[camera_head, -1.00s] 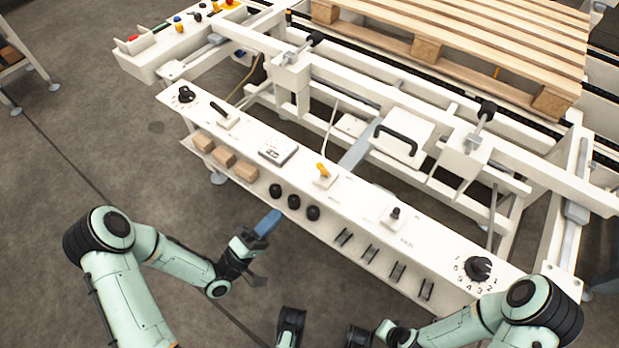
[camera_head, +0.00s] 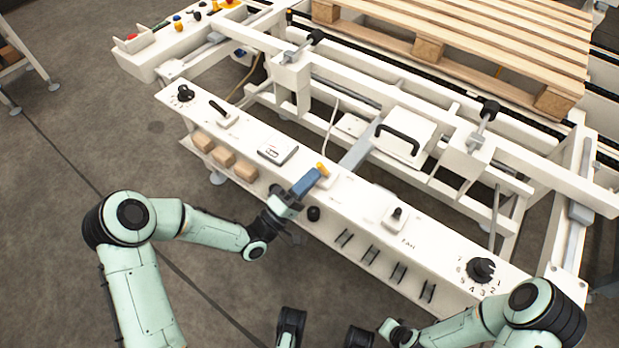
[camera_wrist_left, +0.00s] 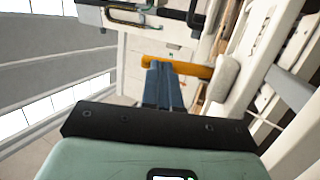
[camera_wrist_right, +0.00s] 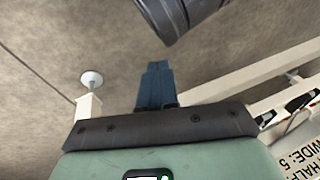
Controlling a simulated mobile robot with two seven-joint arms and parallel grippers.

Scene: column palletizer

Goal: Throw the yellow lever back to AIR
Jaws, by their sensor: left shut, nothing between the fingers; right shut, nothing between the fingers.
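The yellow lever (camera_head: 322,168) stands on the white control panel (camera_head: 360,198), near the middle of its top face. In the left wrist view the lever (camera_wrist_left: 190,68) is an orange-yellow bar lying across the picture just beyond my left fingertips. My left gripper (camera_head: 312,178) is shut, its blue fingers right beside the lever; I cannot tell if they touch it. The fingers also show in the left wrist view (camera_wrist_left: 163,72). The AIR marking cannot be read. My right gripper (camera_wrist_right: 158,68) is shut and empty, over the floor in front of the panel.
Black knobs, dials and a black button (camera_head: 314,214) sit on the panel. Several wooden blocks (camera_head: 222,158) lie on a shelf at its left. A dark cylindrical part is close to my right fingers. A wooden pallet (camera_head: 430,48) rests behind. The floor in front is clear.

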